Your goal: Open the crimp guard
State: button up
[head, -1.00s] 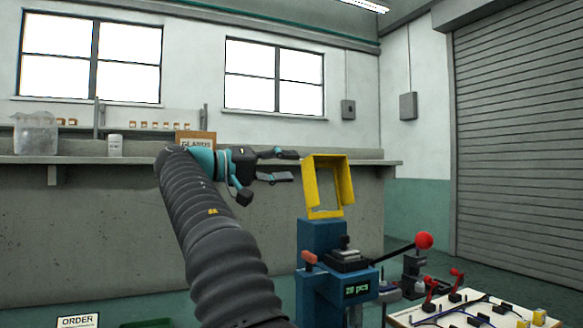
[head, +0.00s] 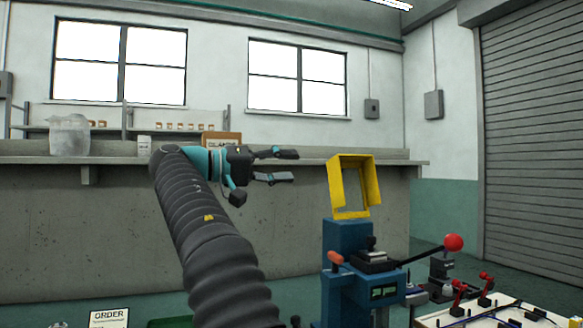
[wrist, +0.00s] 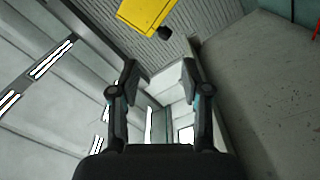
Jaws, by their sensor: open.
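The crimp guard (head: 372,184) is a yellow frame standing upright, swung up, on top of the blue crimp press (head: 346,240). The press has a black die block, a green display and a lever with a red ball knob (head: 453,242). My gripper (head: 285,166) is to the left of the guard, apart from it, with its fingers spread and nothing between them. In the wrist view my gripper's two fingers (wrist: 160,75) are apart and empty. Part of the yellow guard (wrist: 146,12) shows at the top edge there.
A white board (head: 490,318) with cables and red-handled clamps lies at the lower right. A grey ledge (head: 120,159) behind holds a clear tub (head: 69,135) and a box. An ORDER sign (head: 109,318) stands at the lower left. Air around my gripper is free.

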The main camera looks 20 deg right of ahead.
jog(key=shift+a, duration=1.25)
